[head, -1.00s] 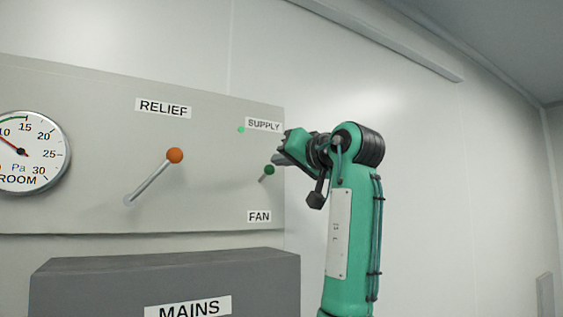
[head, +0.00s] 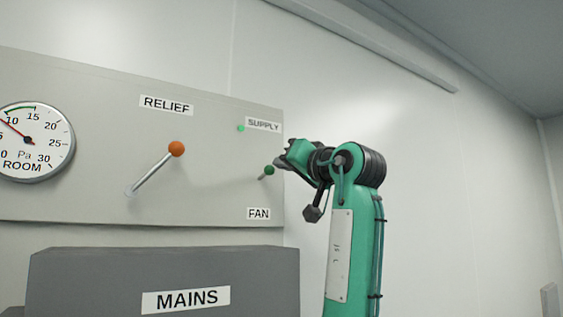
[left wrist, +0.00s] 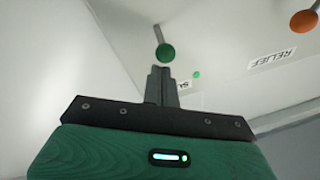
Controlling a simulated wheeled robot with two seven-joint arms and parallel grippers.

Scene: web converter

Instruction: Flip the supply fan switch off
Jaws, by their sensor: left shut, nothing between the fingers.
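The supply fan switch is a short lever with a dark green ball knob (head: 269,170), between the SUPPLY label (head: 263,124) and the FAN label (head: 258,214) on the grey panel. Its lever slants up and right to the knob in the head view. A small green light (head: 240,128) glows beside the SUPPLY label. My left gripper (head: 281,161) is shut and empty, close to the right of the knob. In the left wrist view, the knob (left wrist: 166,52) is just beyond the shut fingertips (left wrist: 160,70); I cannot tell whether they touch. My right gripper is out of view.
The RELIEF lever with an orange knob (head: 176,149) stands left of the switch. A round ROOM pressure gauge (head: 36,160) is at the far left. A grey MAINS box (head: 100,275) juts out below the panel.

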